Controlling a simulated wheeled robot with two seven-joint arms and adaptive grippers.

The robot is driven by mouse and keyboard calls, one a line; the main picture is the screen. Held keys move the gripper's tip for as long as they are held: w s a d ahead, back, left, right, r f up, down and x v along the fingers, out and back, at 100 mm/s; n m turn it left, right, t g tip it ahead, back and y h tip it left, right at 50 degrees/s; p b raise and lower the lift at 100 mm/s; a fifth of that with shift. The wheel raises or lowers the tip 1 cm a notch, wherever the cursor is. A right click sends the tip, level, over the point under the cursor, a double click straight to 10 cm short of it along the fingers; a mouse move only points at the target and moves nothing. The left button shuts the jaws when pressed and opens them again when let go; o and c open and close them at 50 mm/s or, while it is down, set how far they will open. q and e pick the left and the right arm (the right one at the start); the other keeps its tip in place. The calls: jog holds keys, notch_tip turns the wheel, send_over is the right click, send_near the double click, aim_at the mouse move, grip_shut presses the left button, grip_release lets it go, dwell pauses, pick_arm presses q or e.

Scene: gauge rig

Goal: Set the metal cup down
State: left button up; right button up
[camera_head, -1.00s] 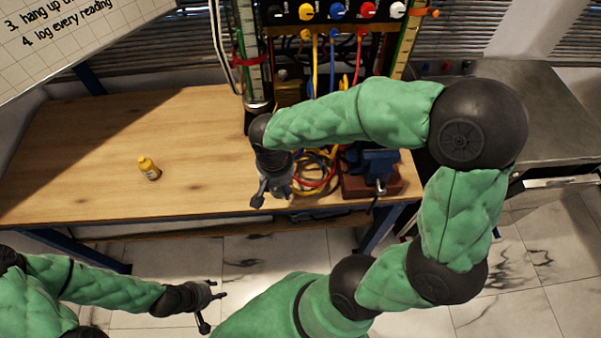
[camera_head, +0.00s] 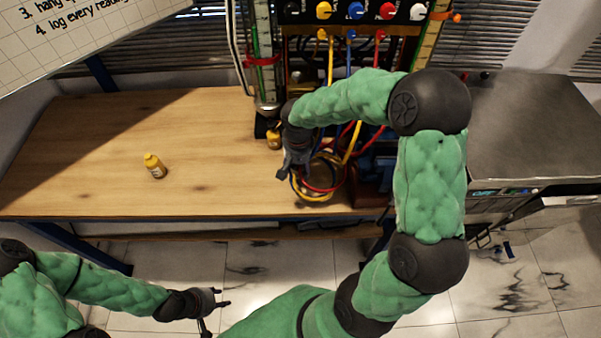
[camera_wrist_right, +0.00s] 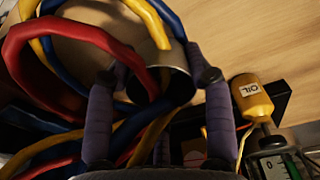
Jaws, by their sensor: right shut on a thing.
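My right gripper (camera_head: 290,168) is low over the bench, just left of the coiled hoses. In the right wrist view its fingers (camera_wrist_right: 158,95) are shut on the metal cup (camera_wrist_right: 180,70), whose grey rim and dark inside show between the fingertips. Hoses cover part of the cup, and I cannot tell whether it touches the bench. In the head view the cup is hard to make out behind the gripper and hoses. My left gripper (camera_head: 214,308) is open and empty, in front of the bench at the lower left.
Red, blue and yellow hoses (camera_head: 318,190) coil close to the right gripper. An oil bottle (camera_wrist_right: 250,98) stands by the gauge column (camera_head: 265,75). A blue vise (camera_head: 372,165) is to the right.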

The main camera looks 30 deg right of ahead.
aim_at(300, 170)
jog(key=shift+w+d+f, duration=0.1)
jog(key=shift+f, duration=0.2)
jog(key=shift+w+d+f+b, duration=0.1)
jog(key=shift+f+b, duration=0.4)
jog(key=shift+f, duration=0.35)
jog(key=shift+w+d+f+b, duration=0.1)
jog(key=shift+f+b, duration=0.35)
jog(key=shift+f, duration=0.4)
jog(key=shift+f, duration=0.2)
jog(key=o, duration=1.2)
jog(key=shift+r, duration=0.15)
